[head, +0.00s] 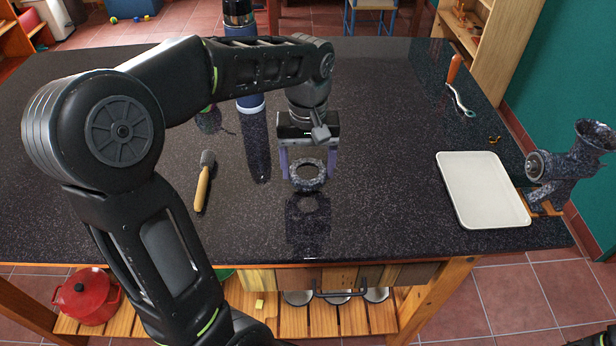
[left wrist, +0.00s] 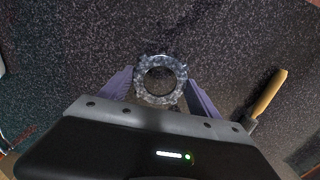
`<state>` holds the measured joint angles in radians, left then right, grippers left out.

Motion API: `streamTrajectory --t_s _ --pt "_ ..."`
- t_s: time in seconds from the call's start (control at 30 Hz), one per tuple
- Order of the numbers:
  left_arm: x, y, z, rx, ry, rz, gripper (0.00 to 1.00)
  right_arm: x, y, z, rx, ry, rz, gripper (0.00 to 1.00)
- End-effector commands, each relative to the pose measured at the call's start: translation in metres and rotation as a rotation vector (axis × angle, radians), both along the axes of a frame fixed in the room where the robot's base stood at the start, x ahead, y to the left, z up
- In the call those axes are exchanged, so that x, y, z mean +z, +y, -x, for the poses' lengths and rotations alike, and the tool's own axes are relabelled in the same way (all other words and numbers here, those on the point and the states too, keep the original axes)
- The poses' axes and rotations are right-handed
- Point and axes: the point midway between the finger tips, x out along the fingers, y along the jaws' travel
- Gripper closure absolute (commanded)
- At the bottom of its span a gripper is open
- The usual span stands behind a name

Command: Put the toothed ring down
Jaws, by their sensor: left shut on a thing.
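The toothed ring (head: 307,184) is a speckled grey ring with notches around its rim. It is between the fingers of my left gripper (head: 306,168), which is shut on it near the middle front of the dark speckled table (head: 370,210). Its reflection shows below it in the glossy top; I cannot tell whether it touches the table. In the left wrist view the ring (left wrist: 160,96) lies flat-on between the two purple fingers, its hole open to view.
A wooden-handled brush (head: 202,188) lies left of the ring. A white tray (head: 484,190) and a speckled grinder (head: 572,168) are at the right. A crank with an orange handle (head: 455,72) lies at the back right. A blue bottle (head: 249,103) stands behind my arm. The table right of the ring is clear.

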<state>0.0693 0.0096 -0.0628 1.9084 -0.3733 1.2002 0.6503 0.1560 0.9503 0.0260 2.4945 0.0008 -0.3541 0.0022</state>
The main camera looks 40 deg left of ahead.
Motion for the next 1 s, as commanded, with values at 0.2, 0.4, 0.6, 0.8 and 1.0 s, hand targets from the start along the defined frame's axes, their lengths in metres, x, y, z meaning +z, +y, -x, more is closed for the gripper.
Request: streamTrajectory --t_s 0.2,0.4,0.6,0.8,1.0 --pt "-0.002 0.0 0.0 0.0 0.0 0.0 0.77 0.0 0.0 0.0 0.0 0.0 0.0 0.64" --pt "-0.028 0.0 0.001 0.001 0.003 0.001 0.77 0.003 0.0 0.0 0.0 0.001 0.001 0.64" --pt "-0.037 0.0 0.0 0.001 -0.001 0.001 0.77 0.003 0.0 0.0 -0.001 0.001 0.001 0.64" --pt "-0.038 0.0 0.0 0.001 -0.001 0.001 0.77 0.002 0.0 0.0 -0.001 0.001 0.001 0.64" --pt "-0.039 0.0 0.0 0.001 -0.001 0.001 0.18 0.001 0.0 0.0 0.0 0.001 0.0 0.64"
